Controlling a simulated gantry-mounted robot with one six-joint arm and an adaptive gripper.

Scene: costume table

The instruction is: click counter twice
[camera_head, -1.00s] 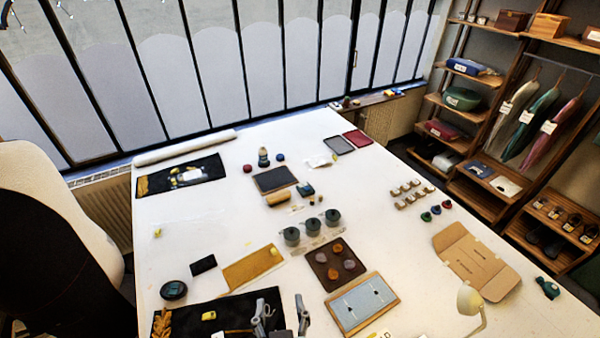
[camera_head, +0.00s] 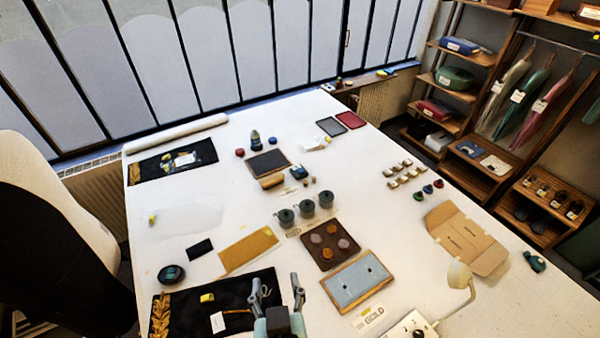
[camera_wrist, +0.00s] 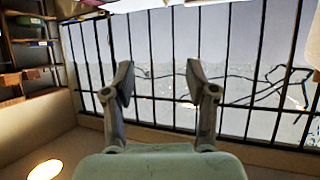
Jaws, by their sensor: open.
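I cannot surely tell which item is the counter; it is too small to make out. A small dark teal device (camera_head: 535,261) lies alone near the table's right edge. A round dark item (camera_head: 171,274) lies at the left, and a small blue item (camera_head: 298,172) sits near the slate board. My gripper (camera_head: 278,290) is open and empty at the table's front, over the black cloth's right end in the picture and apart from these items. In the wrist view its two fingers (camera_wrist: 160,80) stand wide apart, facing the windows, with no tabletop item between them.
The white table (camera_head: 400,235) holds several pots (camera_head: 306,207), a brown board of round pieces (camera_head: 330,245), a blue framed tray (camera_head: 357,283) and a cardboard sheet (camera_head: 468,240). A lamp (camera_head: 459,275) stands at front right. Bare table lies between the pots and cardboard.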

